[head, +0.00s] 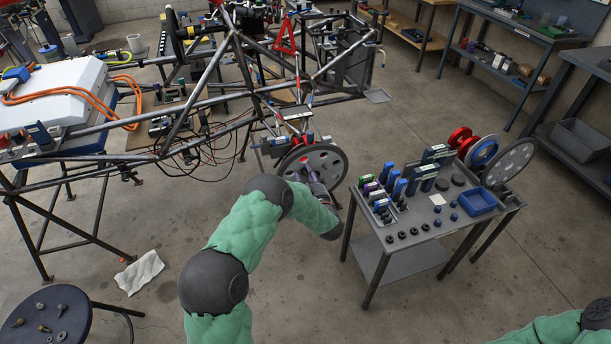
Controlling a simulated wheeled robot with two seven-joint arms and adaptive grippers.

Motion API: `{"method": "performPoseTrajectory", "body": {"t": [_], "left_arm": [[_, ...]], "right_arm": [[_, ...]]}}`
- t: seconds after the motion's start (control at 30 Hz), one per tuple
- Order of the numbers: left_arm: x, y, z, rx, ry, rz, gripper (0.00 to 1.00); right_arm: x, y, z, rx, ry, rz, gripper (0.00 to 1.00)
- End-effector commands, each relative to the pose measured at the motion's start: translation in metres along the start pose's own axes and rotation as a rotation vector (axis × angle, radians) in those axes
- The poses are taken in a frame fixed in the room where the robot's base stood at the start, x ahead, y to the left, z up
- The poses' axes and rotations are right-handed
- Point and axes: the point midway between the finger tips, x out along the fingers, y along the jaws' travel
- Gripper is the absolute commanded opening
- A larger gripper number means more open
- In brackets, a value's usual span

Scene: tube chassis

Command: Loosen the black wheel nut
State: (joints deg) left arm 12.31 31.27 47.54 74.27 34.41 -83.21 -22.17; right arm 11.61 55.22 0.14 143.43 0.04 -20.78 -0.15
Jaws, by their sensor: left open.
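The grey wheel (335,160) is mounted upright at the near end of the tube chassis (215,80). My left arm reaches up from the bottom middle, and my left gripper (303,174) is in front of the wheel, close to its hub. It is open, though its fingers are small and partly hidden by my wrist. I cannot make out the black wheel nut; the hub area is covered by my gripper. My right arm shows only as a piece at the bottom right corner, with its gripper out of view.
A round dark stool (45,318) holds small parts at the lower left. A white cloth (139,272) lies on the floor.

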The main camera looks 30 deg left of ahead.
Motion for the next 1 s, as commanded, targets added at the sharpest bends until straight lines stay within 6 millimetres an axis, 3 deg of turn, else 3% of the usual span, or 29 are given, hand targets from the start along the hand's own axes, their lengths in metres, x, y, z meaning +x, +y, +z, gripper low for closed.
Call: {"method": "performPoseTrajectory", "body": {"t": [0.6,0.8,1.0], "left_arm": [[-0.103,0.001,0.001,0.000,-0.003,0.006,0.52],[-0.117,0.000,-0.001,-0.001,0.000,0.003,0.52],[-0.119,-0.001,-0.001,-0.001,0.001,0.001,0.52]], "right_arm": [[0.000,0.000,0.000,0.000,0.000,0.000,0.40],[0.000,0.000,0.000,0.000,0.000,0.000,0.40],[0.000,0.000,0.000,0.000,0.000,0.000,0.40]]}}
